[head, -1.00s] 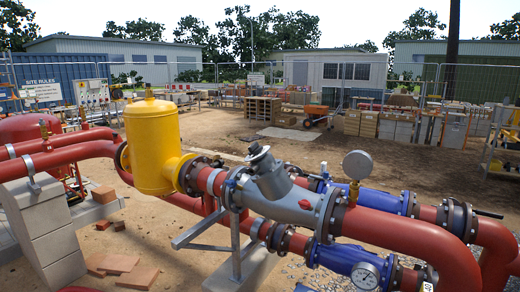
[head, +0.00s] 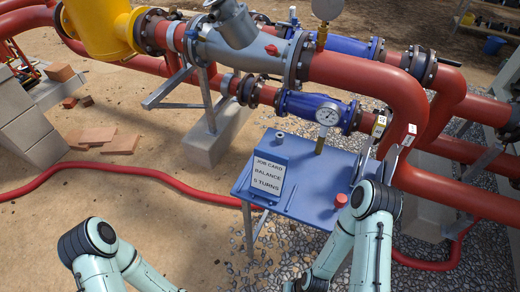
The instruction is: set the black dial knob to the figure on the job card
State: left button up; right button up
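The job card (head: 268,178) stands tilted on a blue stand and reads "JOB CARD BALANCE 5 TURNS". The grey valve (head: 240,42) sits in the upper red pipe line, its angled neck pointing up. The black dial knob (head: 222,4) is on top of that neck, cut by the top edge; its figures cannot be read. My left arm shows at the bottom left and my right arm at the bottom right, in front of the blue stand.
The blue stand (head: 312,207) carries a red-capped item (head: 341,200) near my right arm. A red hose (head: 120,167) crosses the ground. Loose bricks (head: 105,138) lie at left.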

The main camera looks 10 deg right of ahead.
dwell(0.8)
pick_arm(q)
jog(key=c, duration=0.4)
jog(key=shift+s, duration=0.1)
